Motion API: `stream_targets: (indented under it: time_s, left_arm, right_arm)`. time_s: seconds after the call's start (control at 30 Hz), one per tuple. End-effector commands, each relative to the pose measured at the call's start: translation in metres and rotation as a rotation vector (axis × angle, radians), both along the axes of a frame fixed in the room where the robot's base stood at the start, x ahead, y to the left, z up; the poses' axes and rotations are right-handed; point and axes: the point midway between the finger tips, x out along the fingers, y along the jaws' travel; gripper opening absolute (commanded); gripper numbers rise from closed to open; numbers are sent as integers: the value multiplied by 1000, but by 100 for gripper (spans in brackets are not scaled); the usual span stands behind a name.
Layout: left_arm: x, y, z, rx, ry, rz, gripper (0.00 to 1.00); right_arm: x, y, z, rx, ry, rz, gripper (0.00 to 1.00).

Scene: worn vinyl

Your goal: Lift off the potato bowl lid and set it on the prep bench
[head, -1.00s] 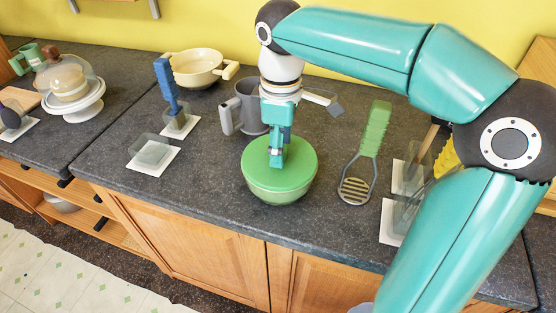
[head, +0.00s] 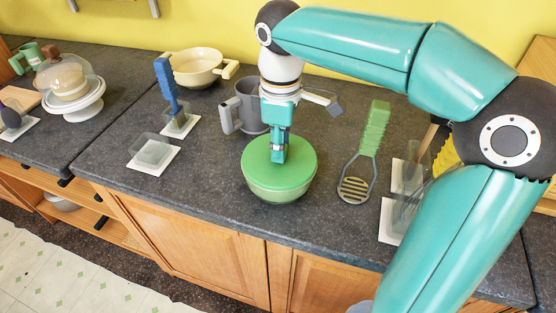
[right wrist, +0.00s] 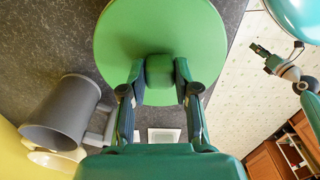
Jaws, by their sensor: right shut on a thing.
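The potato bowl (head: 280,196) is light green and stands near the front edge of the dark worktop. Its round green lid (head: 300,160) sits level on it and hides what is inside. My right gripper (head: 279,157) points down over the lid's middle. In the right wrist view its two fingers are shut on the lid's block-shaped green knob (right wrist: 160,72), with the lid (right wrist: 205,40) filling the upper middle. My left gripper (right wrist: 263,52) seems to show small at the right of that view; its fingers are too small to read.
A grey mug (head: 247,108) stands close behind the bowl. A green-handled masher (head: 366,160) lies to its right. A clear container on a white mat (head: 153,158) is to the left. Bare worktop (head: 205,170) lies between that mat and the bowl.

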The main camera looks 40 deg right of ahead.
Motion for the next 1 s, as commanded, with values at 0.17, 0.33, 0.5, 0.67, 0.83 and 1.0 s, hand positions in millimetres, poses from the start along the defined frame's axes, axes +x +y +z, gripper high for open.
stream_targets:
  time_s: [0.17,0.33,0.5,0.67,0.83,1.0]
  left_arm:
    - [0,0,0,0,0,0,40]
    - [0,0,1,0,0,0,40]
    - [0,0,4,0,0,0,40]
    - [0,0,6,0,0,0,40]
    - [0,0,7,0,0,0,40]
    - [0,0,7,0,0,0,40]
  right_arm:
    - [0,0,0,1,-1,0,0]
    - [0,0,1,1,-1,0,0]
    - [0,0,4,0,0,0,0]
    - [0,0,6,1,-1,0,0]
    - [0,0,7,0,-1,0,0]
    - [0,0,7,0,-1,0,0]
